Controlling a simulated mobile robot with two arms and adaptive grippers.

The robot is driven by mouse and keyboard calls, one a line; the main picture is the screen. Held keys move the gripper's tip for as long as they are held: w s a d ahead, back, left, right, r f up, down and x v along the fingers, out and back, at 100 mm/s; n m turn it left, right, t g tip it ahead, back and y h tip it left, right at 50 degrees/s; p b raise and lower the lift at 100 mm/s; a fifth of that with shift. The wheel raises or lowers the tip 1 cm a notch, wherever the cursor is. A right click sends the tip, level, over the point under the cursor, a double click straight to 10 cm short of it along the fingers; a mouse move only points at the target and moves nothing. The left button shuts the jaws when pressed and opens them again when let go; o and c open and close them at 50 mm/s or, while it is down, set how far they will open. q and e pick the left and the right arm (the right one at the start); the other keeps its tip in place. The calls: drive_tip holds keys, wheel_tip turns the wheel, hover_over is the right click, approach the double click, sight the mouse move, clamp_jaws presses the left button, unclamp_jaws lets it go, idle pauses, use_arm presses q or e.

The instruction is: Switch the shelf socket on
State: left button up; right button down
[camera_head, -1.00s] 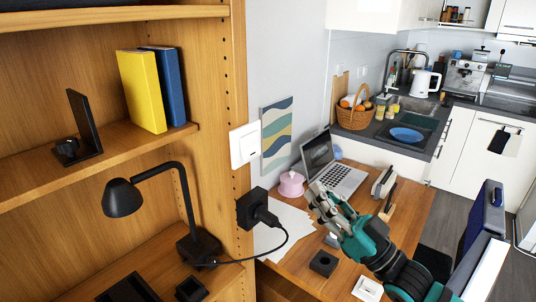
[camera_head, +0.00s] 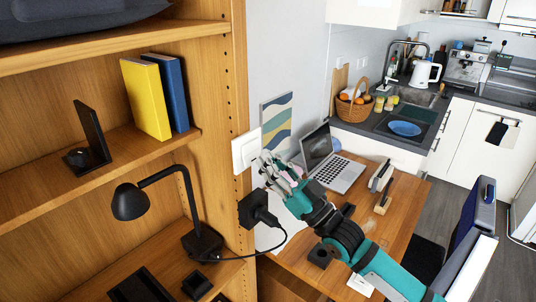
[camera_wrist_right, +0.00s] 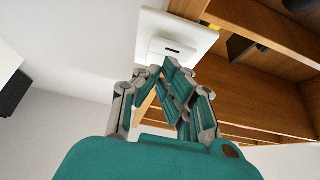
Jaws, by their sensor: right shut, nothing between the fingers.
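A white switch plate (camera_head: 246,150) is mounted upright at the edge of the wooden shelf. A black socket (camera_head: 258,210) with a black plug in it sits below the plate; its cable runs toward the desk lamp (camera_head: 150,200), which looks unlit. My right gripper (camera_head: 268,166) is shut and empty, with its fingertips close to the right side of the plate. In the right wrist view the fingertips (camera_wrist_right: 168,66) point at the plate (camera_wrist_right: 200,36) and its rocker (camera_wrist_right: 160,52). I cannot tell whether they touch it. My left gripper is not in view.
The wooden shelf (camera_head: 190,150) holds yellow and blue books (camera_head: 146,98) and a black stand (camera_head: 90,140). A desk (camera_head: 405,210) with a laptop (camera_head: 335,165) lies beneath my right arm. A picture (camera_head: 277,122) hangs beside the plate.

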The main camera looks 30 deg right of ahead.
drive_tip(key=shift+w+a, duration=0.1)
drive_tip(key=shift+w, duration=0.2)
drive_tip(key=shift+f, duration=0.1)
